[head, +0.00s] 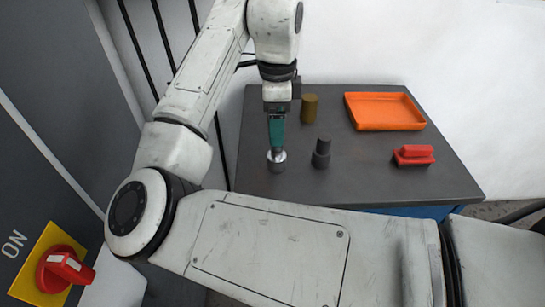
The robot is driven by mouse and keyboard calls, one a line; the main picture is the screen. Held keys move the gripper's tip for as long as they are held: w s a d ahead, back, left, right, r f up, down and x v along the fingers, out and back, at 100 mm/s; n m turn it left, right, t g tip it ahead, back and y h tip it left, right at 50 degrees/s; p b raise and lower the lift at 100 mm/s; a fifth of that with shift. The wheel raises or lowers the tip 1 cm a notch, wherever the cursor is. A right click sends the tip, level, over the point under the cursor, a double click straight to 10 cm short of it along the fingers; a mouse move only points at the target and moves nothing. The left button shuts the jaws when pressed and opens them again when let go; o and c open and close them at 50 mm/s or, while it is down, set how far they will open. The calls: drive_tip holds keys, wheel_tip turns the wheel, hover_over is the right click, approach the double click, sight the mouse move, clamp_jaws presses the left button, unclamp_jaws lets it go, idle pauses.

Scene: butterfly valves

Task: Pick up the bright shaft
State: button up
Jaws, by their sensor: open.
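The bright shaft (276,163) is a short silvery piece with a wider, darker base. It stands upright on the dark grey table top (380,180) near the left edge. My gripper (276,147) points straight down over it, with teal fingers at the shaft's upper end. The jaws are open. The fingers overlap the top of the shaft in the picture, so I cannot tell whether they touch it or are around it.
A dark stepped shaft (321,153) stands close to the right. A brass cylinder (310,107) stands behind. An orange tray (386,111) lies at the back right, with a red-handled block (413,155) in front of it. A red switch (64,268) is at the lower left.

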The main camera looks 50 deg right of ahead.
sight(276, 153)
wheel_tip(276, 153, down, 10)
drive_tip(key=shift+s+d+r, duration=0.1)
idle(0.4)
drive_tip(key=shift+c, duration=0.3)
clamp_jaws()
idle(0.4)
drive_tip(key=shift+p, duration=0.3)
